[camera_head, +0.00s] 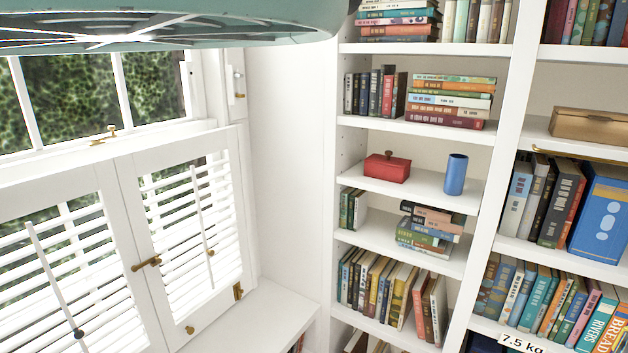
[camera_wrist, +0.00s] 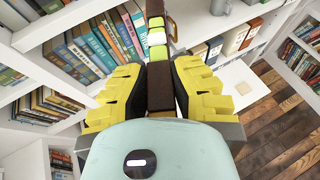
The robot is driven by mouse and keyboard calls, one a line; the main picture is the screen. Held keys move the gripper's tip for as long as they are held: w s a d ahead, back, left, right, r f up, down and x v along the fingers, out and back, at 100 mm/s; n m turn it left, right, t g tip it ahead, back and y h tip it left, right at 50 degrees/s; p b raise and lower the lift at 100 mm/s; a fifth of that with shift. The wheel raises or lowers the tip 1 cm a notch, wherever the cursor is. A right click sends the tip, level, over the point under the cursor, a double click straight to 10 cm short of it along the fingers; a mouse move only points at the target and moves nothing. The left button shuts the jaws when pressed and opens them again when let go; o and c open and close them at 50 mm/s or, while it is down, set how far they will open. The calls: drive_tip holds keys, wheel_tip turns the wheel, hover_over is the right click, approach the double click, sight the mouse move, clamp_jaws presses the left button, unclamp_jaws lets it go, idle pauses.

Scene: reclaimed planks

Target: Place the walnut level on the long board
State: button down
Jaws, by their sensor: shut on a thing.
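The walnut level (camera_wrist: 160,98) is a long dark brown bar with bright green and white windows in the wrist view. My gripper (camera_wrist: 158,72) has yellow ribbed pads and is shut on it, one pad on each side. The level points away from the wrist, with its far end up near the bookshelves. Its near end is hidden behind my pale wrist housing. I cannot make out the long board in either view. The head view shows neither my gripper nor the level.
White bookcases (camera_head: 498,165) full of books fill the right of the head view. A red box (camera_head: 387,168) and a blue cup (camera_head: 455,175) stand on one shelf. Shuttered windows (camera_head: 190,225) are at left. Wooden floor (camera_wrist: 285,125) shows at right in the wrist view.

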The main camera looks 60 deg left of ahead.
wheel_tip(320, 180, up, 18)
drive_tip(key=p, duration=1.5)
drive_tip(key=shift+f, duration=0.2)
